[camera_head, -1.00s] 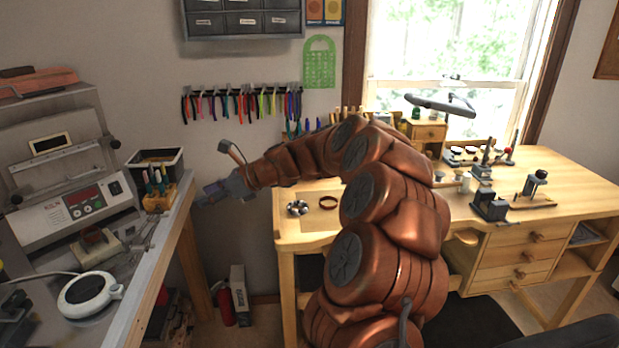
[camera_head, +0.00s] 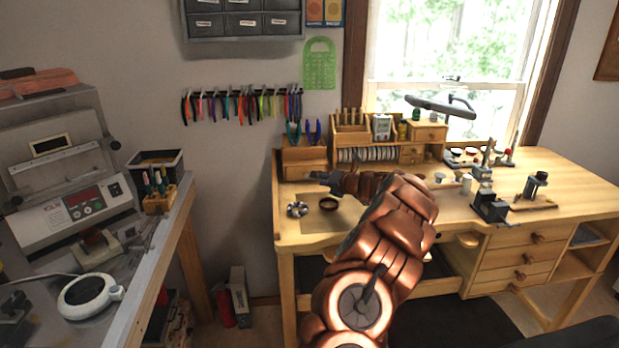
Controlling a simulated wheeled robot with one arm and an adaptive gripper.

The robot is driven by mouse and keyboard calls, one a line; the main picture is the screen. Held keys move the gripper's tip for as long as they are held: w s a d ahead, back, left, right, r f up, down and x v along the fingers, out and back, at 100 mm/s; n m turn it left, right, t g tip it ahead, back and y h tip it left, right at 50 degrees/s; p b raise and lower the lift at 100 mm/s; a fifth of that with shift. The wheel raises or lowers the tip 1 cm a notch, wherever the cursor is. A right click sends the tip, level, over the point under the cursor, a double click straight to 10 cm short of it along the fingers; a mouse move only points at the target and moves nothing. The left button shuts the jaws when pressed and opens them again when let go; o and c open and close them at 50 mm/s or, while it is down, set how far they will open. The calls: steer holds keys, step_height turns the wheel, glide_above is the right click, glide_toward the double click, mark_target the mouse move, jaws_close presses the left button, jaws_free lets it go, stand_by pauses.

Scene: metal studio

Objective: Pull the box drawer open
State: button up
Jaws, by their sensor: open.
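A small wooden box with a drawer front (camera_head: 303,171) stands at the back left of the wooden workbench (camera_head: 400,222). Its drawer appears shut. Another small wooden drawer box (camera_head: 428,133) with a knob stands further right in the rear organizer. I cannot tell which one the task means. My gripper (camera_head: 318,178) is open, small in view and low over the bench, just in front of the left box's right side. I cannot tell whether it touches the box. My copper arm hides part of the bench's middle.
A round dark dish (camera_head: 329,203) and a small metal piece (camera_head: 297,209) lie on the bench near my gripper. A tool stand (camera_head: 490,205) stands to the right. A grey side table (camera_head: 150,250) is at left. The bench's right end has free room.

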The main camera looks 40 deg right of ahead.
mark_target(307, 176)
steer(key=shift+p+x, duration=0.55)
steer(key=shift+x, duration=2.3)
steer(key=shift+a, duration=0.1)
jaws_close()
steer(key=shift+r, duration=0.1)
